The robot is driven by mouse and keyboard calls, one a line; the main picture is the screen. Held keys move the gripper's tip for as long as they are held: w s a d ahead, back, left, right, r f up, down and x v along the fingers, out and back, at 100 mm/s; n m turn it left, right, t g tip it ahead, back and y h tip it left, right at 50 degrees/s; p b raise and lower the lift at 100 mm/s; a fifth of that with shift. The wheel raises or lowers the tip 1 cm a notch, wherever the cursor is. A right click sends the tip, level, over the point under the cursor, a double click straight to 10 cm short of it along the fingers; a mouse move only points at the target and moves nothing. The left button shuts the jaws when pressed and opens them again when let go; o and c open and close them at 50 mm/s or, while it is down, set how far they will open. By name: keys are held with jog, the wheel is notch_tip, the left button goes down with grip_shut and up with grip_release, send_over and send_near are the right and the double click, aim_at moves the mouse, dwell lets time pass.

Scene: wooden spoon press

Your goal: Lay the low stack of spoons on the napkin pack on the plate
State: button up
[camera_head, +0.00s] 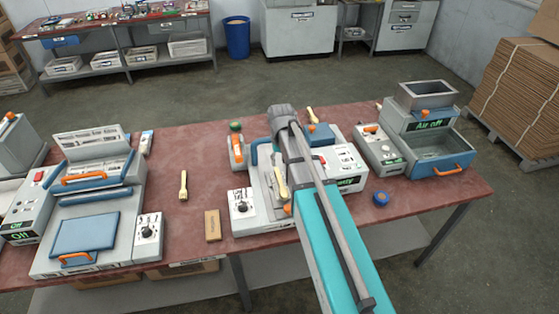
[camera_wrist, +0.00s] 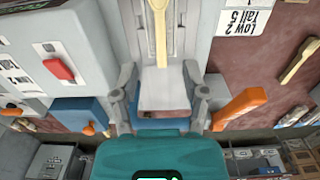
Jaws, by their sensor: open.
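A pale wooden spoon (camera_head: 281,184) lies on the grey middle press (camera_head: 262,228), beside my arm. In the wrist view a spoon (camera_wrist: 159,28) lies lengthwise on a grey plate-like part, just beyond my fingertips; I cannot tell whether it tops a stack. My gripper (camera_wrist: 160,72) is open, its grey fingers apart on either side of a pale flat block (camera_wrist: 163,92). I cannot tell whether this block is the napkin pack or whether the fingers touch it. Other spoons lie on the table, one at left (camera_head: 183,186) and one behind the press (camera_head: 312,115).
A sign reading "Low 2 Tall 5" (camera_wrist: 243,18) is by the press. An orange lever (camera_wrist: 245,108) stands close to my gripper. A brown block (camera_head: 212,226) and a blue round item (camera_head: 381,198) are on the red table (camera_head: 440,197). Machines stand at both sides.

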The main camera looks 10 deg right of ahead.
dwell(0.7)
jog(key=s, duration=1.6)
jog(key=shift+a, duration=0.2)
